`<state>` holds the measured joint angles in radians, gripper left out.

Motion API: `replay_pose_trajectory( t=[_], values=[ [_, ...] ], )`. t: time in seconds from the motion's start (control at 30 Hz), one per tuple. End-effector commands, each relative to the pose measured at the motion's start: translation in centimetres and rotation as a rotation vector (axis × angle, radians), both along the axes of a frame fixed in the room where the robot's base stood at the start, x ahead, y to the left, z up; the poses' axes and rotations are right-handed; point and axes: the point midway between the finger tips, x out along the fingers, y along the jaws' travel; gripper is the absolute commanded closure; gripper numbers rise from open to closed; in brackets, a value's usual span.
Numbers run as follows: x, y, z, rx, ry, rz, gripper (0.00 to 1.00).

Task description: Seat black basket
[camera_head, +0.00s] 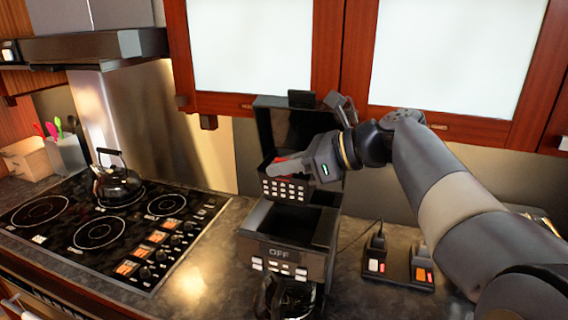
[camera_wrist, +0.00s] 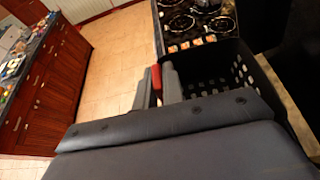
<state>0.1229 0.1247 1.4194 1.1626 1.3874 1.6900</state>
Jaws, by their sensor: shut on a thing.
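The black basket (camera_head: 285,187) has a perforated wall with rows of light holes and a red handle. My gripper (camera_head: 284,165) is shut on the red handle and holds the basket above the open top of the coffee maker (camera_head: 312,262). The coffee maker's lid (camera_head: 290,130) stands raised behind the basket. In the wrist view, the fingers of my gripper (camera_wrist: 158,88) sit on either side of the red handle (camera_wrist: 157,78), with the basket (camera_wrist: 222,75) to the right. The basket's far side is partly hidden by my gripper and arm.
A glass carafe (camera_head: 283,298) sits low in the coffee maker. A stove (camera_head: 100,225) with a kettle (camera_head: 117,183) is to the left. Wooden cabinets (camera_head: 330,50) hang close above. Two small devices with lit switches (camera_head: 397,265) stand on the right counter.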

Motion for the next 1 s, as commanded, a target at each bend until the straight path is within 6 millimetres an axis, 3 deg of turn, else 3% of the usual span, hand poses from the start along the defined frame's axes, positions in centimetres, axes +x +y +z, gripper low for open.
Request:
replay_pose_trajectory(
  t=[0.23,0.7,1.0],
  values=[
    [0.0,-0.1,0.2,-0.003,0.003,-0.002,1.00],
    [0.0,-0.1,-4.6,-0.003,0.002,0.000,1.00],
    [0.0,-0.1,-5.9,-0.004,0.000,0.000,1.00]
  ],
)
